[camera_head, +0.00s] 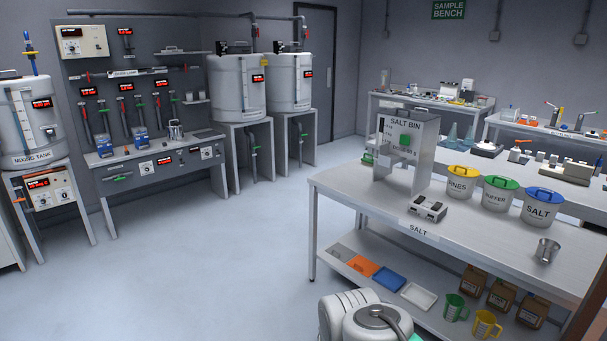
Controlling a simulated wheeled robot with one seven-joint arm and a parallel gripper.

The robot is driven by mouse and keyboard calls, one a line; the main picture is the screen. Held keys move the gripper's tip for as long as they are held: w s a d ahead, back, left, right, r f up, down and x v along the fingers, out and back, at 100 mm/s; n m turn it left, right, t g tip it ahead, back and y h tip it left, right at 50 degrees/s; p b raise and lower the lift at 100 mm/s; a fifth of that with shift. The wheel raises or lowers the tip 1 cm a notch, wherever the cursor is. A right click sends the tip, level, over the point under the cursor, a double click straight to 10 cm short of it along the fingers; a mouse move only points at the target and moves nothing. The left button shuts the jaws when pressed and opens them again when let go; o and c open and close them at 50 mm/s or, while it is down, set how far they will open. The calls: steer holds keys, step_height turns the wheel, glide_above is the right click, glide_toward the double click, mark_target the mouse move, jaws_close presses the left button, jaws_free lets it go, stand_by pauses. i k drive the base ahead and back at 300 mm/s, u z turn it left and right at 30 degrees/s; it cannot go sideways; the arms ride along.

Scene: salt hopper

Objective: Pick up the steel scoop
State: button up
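A small steel, cup-shaped vessel (547,251) stands upright near the right end of the salt table (470,250). White rounded parts of my own arm show at the bottom centre, in front of the table. My gripper's fingers are not in view.
On the table stand the salt bin (425,140), a small grey device (428,208) and lidded buckets: yellow (459,187), green (497,194) and blue (541,208). The floor (200,270) at left is clear.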

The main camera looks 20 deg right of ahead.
mark_target(548, 250)
steer(key=z, duration=0.5)
steer(key=i, duration=2.05)
steer(key=z, duration=1.35)
steer(key=i, duration=0.95)
steer(key=z, duration=0.85)
